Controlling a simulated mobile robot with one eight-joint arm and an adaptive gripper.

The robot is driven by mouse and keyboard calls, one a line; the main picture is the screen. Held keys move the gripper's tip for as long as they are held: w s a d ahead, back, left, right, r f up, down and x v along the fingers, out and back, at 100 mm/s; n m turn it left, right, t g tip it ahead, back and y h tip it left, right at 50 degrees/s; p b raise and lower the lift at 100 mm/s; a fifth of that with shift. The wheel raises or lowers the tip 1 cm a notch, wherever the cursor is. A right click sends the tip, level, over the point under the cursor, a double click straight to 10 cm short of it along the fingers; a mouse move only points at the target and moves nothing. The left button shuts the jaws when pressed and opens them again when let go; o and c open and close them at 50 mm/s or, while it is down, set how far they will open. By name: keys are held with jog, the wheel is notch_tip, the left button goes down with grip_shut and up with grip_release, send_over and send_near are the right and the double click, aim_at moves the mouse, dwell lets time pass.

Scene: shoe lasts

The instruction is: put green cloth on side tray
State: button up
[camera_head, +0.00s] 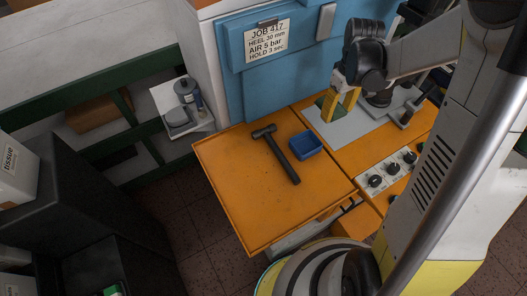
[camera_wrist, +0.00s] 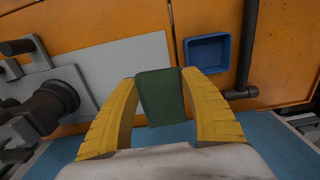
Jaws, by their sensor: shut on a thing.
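The green cloth (camera_wrist: 160,97) is a small dark green piece between the two yellow fingers of my gripper (camera_wrist: 159,82) in the wrist view. My gripper is shut on it. In the head view, my gripper (camera_head: 341,113) is over the grey plate (camera_head: 338,130) on the orange machine table, and a bit of the green cloth (camera_head: 321,102) shows beside the fingers. I cannot tell if the cloth touches the plate. An orange side tray (camera_head: 235,190) with a low rim extends left of the machine table.
A black hammer (camera_head: 277,153) and a blue box (camera_head: 305,145) lie at the tray's back right; its front and left are clear. Control knobs (camera_head: 388,170) are at the right. A grey machine part (camera_head: 407,117) stands by the plate. A blue panel (camera_head: 285,75) rises behind.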

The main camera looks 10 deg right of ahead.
jog(key=b, duration=0.3)
send_over(297, 128)
notch_tip(297, 128, down, 7)
jog(key=shift+r, duration=0.1)
jog(key=shift+f+b, duration=0.95)
jog(key=shift+f, duration=1)
jog(key=shift+f, duration=0.15)
jog(key=o, duration=1.1)
